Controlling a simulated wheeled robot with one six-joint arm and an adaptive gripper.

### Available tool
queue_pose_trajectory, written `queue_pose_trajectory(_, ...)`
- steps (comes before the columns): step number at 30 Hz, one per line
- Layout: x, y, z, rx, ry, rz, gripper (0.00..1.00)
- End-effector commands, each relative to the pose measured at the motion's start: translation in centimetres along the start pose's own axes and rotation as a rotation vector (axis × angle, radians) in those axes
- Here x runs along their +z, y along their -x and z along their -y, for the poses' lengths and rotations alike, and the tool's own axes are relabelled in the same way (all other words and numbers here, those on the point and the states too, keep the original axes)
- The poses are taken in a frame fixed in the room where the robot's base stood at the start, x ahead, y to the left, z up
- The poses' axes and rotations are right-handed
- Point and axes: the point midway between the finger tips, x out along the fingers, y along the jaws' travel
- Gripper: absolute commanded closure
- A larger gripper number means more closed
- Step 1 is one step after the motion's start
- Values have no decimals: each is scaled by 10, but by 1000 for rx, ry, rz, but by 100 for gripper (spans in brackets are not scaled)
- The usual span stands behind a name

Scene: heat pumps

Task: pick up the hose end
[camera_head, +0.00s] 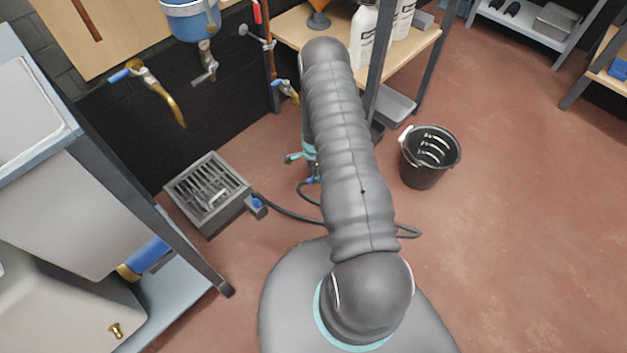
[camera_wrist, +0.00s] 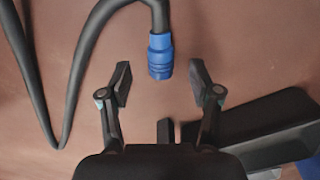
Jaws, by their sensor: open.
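The hose end is a blue ribbed fitting (camera_wrist: 161,55) on a black hose (camera_wrist: 88,45) in the wrist view. My gripper (camera_wrist: 160,80) is open, one finger on each side, with a gap to the fitting on both sides. Nothing is held. In the head view my arm hides most of my gripper; a small blue piece (camera_head: 312,180) shows beside the arm, and I cannot tell if it is the hose end.
A grey grated drain box (camera_head: 209,189) with a blue fitting stands left of my arm, and a black hose (camera_head: 290,215) runs from it across the floor. A black bucket (camera_head: 428,160) stands to the right. A metal-legged bench (camera_head: 160,235) is at left.

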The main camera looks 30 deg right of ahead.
Motion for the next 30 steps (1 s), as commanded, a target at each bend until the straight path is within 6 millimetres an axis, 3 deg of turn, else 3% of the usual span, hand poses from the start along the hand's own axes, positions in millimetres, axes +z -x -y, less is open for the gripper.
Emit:
queue_pose_trajectory(9, 0, -41, 0, 2, 0, 0, 37)
queue_pose_trajectory(19, 0, -46, 0, 1, 0, 0, 37)
queue_pose_trajectory(26, 0, -46, 0, 1, 0, 0, 94)
queue_pose_trajectory(27, 0, -46, 0, 1, 0, 0, 100)
queue_pose_trajectory(30, 0, -46, 1, 1, 0, 0, 100)
